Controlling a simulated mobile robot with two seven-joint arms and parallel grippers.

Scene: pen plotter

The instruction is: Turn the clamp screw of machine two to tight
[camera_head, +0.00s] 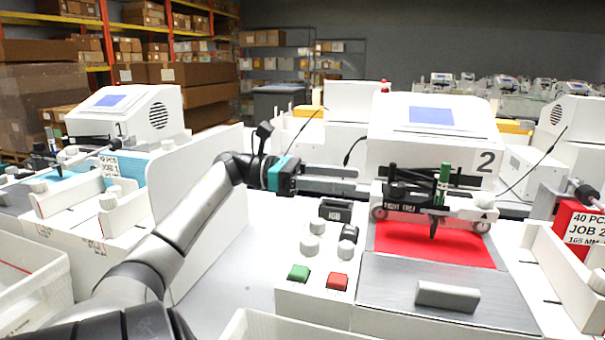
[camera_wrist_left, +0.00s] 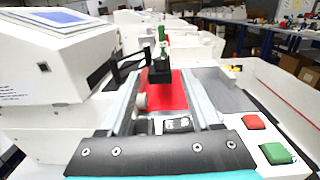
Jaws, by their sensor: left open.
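Machine two (camera_head: 487,161) stands at the centre right, marked with a large 2. Its gantry carries a dark pen carriage (camera_head: 405,196) with a green pen (camera_head: 442,182) over a red sheet (camera_head: 430,245). A white knob (camera_head: 484,199) with a dark mark sits at the gantry's right end. I cannot tell which part is the clamp screw. My left gripper (camera_head: 356,180) is open and empty, just left of the carriage. In the left wrist view its fingers (camera_wrist_left: 160,82) point toward the carriage (camera_wrist_left: 160,72) and the red sheet (camera_wrist_left: 172,95). My right gripper is not in view.
A green button (camera_head: 299,272), a red button (camera_head: 337,281) and white knobs (camera_head: 312,246) are on the panel below my gripper. A grey block (camera_head: 447,296) stands on the front plate. Another plotter (camera_head: 130,110) stands at left; a red box (camera_head: 580,225) is at right.

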